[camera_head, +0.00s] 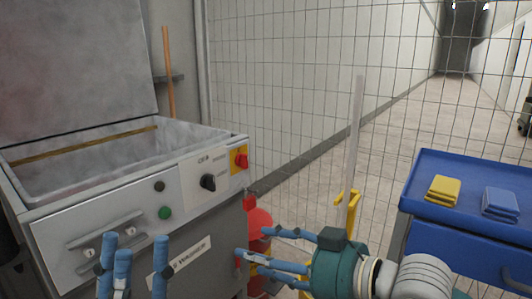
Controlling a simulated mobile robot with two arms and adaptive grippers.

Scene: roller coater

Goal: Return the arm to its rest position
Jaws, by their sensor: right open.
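My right gripper (255,246) comes in from the lower right with its teal palm and blue fingers pointing left. Its fingers are spread and I see nothing held between them. It is in front of the machine's right side, overlapping a red object in the picture. My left gripper (133,258) shows at the bottom left as several upright blue fingers, spaced apart and with nothing seen between them. They are in front of the roller coater machine (120,195). Most of the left arm is out of view.
The machine has an open lid, a black knob (208,182), a green button (165,213) and a red switch (241,160). A red rounded object (259,222) stands beside it. A wire mesh fence (290,90) is behind. A blue cart (430,212) at right holds yellow (443,189) and blue cloths (500,203).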

